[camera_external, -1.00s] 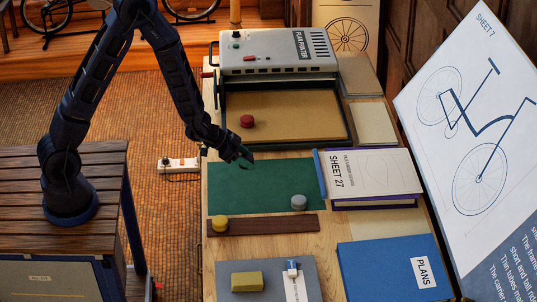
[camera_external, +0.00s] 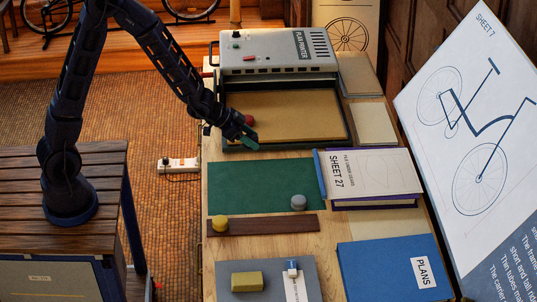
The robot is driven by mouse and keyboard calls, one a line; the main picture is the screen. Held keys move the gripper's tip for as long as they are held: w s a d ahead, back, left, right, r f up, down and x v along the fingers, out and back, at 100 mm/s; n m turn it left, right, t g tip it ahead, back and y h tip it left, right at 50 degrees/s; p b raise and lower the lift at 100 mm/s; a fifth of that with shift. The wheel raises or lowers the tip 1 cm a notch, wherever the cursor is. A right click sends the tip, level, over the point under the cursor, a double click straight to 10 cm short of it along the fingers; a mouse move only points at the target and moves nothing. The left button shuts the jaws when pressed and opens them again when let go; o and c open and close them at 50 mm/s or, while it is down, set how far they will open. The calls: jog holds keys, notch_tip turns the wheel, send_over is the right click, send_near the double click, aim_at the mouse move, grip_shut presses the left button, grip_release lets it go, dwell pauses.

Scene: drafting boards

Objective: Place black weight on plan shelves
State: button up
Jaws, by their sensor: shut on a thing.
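My gripper (camera_external: 246,131) hangs over the front left part of the plan printer's tray (camera_external: 300,101), beside a red weight (camera_external: 250,120) that it partly covers. The gripper is shut on a small dark thing that blends with the fingers, so its shape is hard to make out. I see no black weight elsewhere. A grey weight (camera_external: 298,202) stands on the green mat (camera_external: 255,186). A yellow weight (camera_external: 220,224) stands on the dark wooden strip (camera_external: 275,225). I cannot make out plan shelves by name.
The grey plan printer (camera_external: 275,52) stands behind the tray. The "SHEET 27" book (camera_external: 375,173) and blue "PLANS" folder (camera_external: 385,275) lie at right. A yellow block (camera_external: 247,281) lies on a grey board in front. A tilted drawing board (camera_external: 480,140) rises at right. The green mat is mostly clear.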

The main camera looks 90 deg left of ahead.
jog(key=w+d+f, duration=0.2)
jog(key=d+f, duration=0.2)
jog(key=d, duration=0.1)
jog(key=w+d+f, duration=0.3)
jog(key=d+f, duration=0.1)
jog(key=w+d+f, duration=0.2)
jog(key=d+f, duration=0.2)
jog(key=d, duration=0.1)
jog(key=shift+w+d+f, duration=0.1)
jog(key=shift+w+d, duration=0.05)
jog(key=shift+d, duration=0.15)
jog(key=w+d+r, duration=0.1)
jog(key=w+d, duration=0.3)
jog(key=w, duration=0.5)
jog(key=shift+s+a+f, duration=0.1)
jog(key=shift+f, duration=1.5)
jog(key=shift+a+f, duration=0.1)
jog(key=shift+f, duration=1.45)
jog(key=shift+f, duration=0.25)
jog(key=o, duration=1.5)
jog(key=shift+f, duration=0.1)
jog(key=shift+s, duration=0.1)
